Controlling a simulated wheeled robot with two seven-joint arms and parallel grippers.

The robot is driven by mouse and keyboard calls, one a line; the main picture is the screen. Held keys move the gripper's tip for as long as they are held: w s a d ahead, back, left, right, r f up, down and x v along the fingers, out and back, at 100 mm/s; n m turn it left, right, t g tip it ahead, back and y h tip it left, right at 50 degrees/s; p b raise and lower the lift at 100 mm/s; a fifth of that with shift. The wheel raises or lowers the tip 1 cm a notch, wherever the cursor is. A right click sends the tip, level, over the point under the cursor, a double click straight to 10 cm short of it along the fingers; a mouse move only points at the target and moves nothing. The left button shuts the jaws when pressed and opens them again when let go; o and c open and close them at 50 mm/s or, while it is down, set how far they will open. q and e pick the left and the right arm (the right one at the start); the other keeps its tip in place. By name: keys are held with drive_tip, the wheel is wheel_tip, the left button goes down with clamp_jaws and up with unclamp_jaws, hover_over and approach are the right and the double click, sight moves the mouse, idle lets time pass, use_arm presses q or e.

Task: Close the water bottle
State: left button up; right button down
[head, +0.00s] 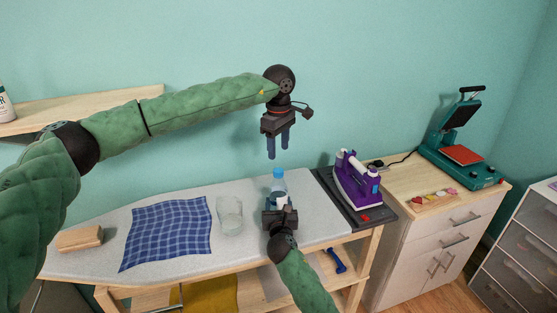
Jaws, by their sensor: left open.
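The water bottle (278,182) stands upright at the back right of the grey-topped table (180,262). It is clear with a light blue top; whether that top is a cap seated on it is too small to tell. My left gripper (278,150) hangs above the bottle, pointing down, its two fingers apart and empty. My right gripper (281,203) comes from the front at the bottle's lower part and hides it. Its fingers overlap the bottle, and I cannot tell whether they grip it.
A purple iron (357,185) rests on a dark pad to the right. A heat press (462,150) stands on the cabinet.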

use_arm(q)
drive_tip(key=shift+r, duration=2.35)
use_arm(e)
drive_tip(key=shift+c, duration=2.3)
unclamp_jaws()
drive_tip(key=shift+s+f, duration=0.1)
drive_tip(key=shift+s, duration=0.3)
use_arm(q)
drive_tip(key=shift+f+b, duration=0.85)
use_arm(e)
drive_tip(key=shift+s+d, duration=0.2)
drive_tip(key=shift+s, duration=3.25)
